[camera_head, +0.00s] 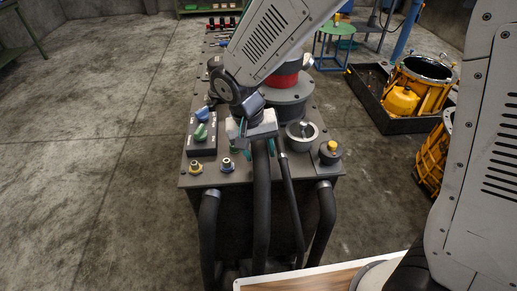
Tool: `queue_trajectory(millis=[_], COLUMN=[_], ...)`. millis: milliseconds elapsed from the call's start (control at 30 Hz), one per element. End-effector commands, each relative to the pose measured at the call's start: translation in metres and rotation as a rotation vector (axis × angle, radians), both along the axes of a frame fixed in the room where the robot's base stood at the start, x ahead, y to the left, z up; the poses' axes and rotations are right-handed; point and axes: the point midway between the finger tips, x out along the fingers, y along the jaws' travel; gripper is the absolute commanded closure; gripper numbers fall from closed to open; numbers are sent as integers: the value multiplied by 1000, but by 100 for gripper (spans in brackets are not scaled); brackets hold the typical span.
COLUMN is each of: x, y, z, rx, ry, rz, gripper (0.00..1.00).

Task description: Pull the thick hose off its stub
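A thick black hose (262,203) rises from the floor in front of the grey machine bench (225,172) to its top front edge. My gripper (257,141) is over the hose's upper end, pointing down, with teal finger parts beside the hose. The gripper body hides the hose's top and its stub, so I cannot tell whether the fingers touch or clamp the hose, or whether the hose is still on the stub.
A thinner hose (292,207) runs close at the right. Other black hoses hang at the bench's left (208,235) and right (325,220) corners. A switch box (201,138), yellow-and-blue fittings, a round gauge-like part (302,131) and a red-banded cylinder (287,105) crowd the bench top.

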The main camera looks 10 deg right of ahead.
Motion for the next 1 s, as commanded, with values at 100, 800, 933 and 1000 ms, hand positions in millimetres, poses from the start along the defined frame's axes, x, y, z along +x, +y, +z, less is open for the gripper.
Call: queue_trajectory(millis=[100,800,933,1000], x=[0,-49,-48,-48], y=[0,2,2,2], z=[0,1,1,1], rx=[0,0,0,0], ry=[0,1,0,0], rz=[0,1,1,0], gripper=[89,100,53,53])
